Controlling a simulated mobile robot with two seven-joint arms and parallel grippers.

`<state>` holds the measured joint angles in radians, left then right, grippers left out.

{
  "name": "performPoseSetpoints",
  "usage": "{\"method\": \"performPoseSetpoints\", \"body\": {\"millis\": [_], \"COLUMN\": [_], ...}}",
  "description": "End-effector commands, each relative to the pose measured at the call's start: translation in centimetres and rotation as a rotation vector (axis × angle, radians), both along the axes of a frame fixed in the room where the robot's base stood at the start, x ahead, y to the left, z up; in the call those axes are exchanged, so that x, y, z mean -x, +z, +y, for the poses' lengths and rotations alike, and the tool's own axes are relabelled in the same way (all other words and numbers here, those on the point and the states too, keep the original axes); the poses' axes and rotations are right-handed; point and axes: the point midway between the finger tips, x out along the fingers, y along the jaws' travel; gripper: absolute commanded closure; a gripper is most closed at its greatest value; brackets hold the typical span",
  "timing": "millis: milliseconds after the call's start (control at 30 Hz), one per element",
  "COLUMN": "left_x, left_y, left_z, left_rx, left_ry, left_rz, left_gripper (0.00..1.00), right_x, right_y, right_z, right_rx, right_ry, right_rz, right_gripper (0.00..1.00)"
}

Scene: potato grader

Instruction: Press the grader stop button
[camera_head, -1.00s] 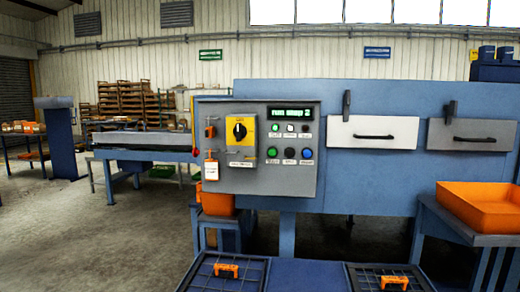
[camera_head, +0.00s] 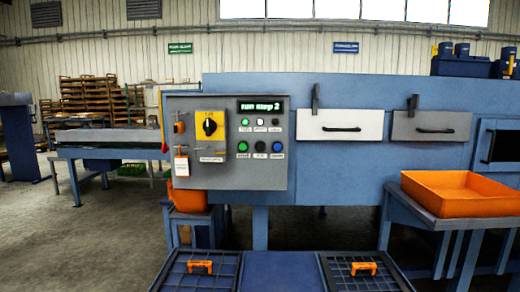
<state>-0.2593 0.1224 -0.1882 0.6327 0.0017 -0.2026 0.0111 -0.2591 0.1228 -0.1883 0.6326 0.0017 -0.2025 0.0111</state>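The grey control panel (camera_head: 226,176) is fixed on the front of the blue grader (camera_head: 350,175), left of the picture's middle. A green-lit display (camera_head: 261,107) at its top right seems to read "run" and a number 2. Below it is a row of small lamps (camera_head: 260,121). Under these are a green button (camera_head: 243,146), a black button (camera_head: 260,146) and a blue button (camera_head: 277,146). Their labels are too small to read, so I cannot tell which is stop. A black rotary switch (camera_head: 209,126) sits on a yellow plate. Neither gripper is in view.
An orange tag (camera_head: 181,166) hangs at the panel's left. Two dark grid-topped trays (camera_head: 222,270) with orange handles lie low in front. An orange bin (camera_head: 462,192) stands on a blue table at right. Open floor (camera_head: 90,235) lies at left.

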Motion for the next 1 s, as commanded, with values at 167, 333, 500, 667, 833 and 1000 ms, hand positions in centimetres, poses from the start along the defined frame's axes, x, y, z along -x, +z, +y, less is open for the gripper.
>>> {"method": "performPoseSetpoints", "body": {"millis": [167, 333, 500, 667, 833, 1000], "left_x": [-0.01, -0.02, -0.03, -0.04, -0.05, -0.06], "left_y": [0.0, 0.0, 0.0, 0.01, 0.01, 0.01], "left_z": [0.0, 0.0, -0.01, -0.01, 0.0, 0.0], "left_rx": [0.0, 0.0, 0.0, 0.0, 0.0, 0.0], "left_ry": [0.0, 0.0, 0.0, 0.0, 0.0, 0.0], "left_rz": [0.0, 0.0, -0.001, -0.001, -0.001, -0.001], "left_gripper": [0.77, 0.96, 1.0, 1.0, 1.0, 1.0], "right_x": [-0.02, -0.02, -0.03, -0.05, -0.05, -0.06], "right_y": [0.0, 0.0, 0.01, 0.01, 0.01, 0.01], "right_z": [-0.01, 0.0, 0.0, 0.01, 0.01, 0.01], "right_rx": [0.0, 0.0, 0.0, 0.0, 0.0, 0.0], "right_ry": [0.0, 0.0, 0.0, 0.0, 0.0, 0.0], "right_rz": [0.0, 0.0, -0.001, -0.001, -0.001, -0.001], "right_gripper": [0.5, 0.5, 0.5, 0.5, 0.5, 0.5]}}
